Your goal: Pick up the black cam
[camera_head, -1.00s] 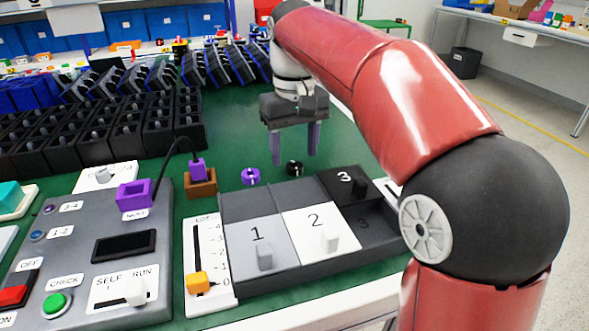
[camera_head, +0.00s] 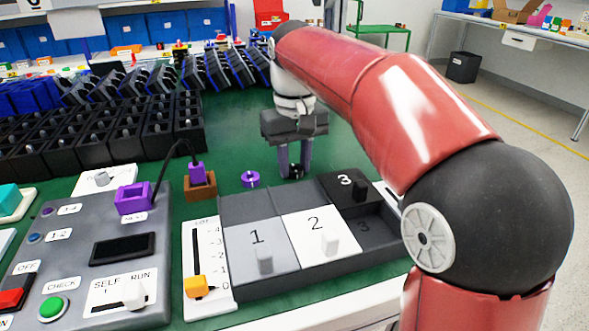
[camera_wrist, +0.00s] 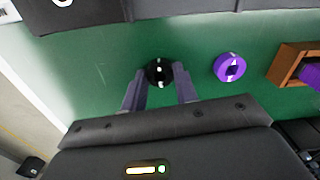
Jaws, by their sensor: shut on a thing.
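The black cam (camera_head: 296,171) is a small round piece with a white mark, low at the green table. It also shows in the wrist view (camera_wrist: 159,71) between the fingertips. My gripper (camera_head: 293,170) points down with its fingers on either side of the cam, shut on it. In the wrist view, the two purple-grey fingers of my gripper (camera_wrist: 159,76) flank the cam. I cannot tell whether the cam is clear of the table.
A purple cam (camera_head: 250,179) lies just left. A brown block with a purple connector (camera_head: 200,186) stands farther left. The tray with numbered lids (camera_head: 290,286) is in front. Black boxes (camera_head: 110,130) fill the left back. Green table (camera_head: 232,140) behind the cams is clear.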

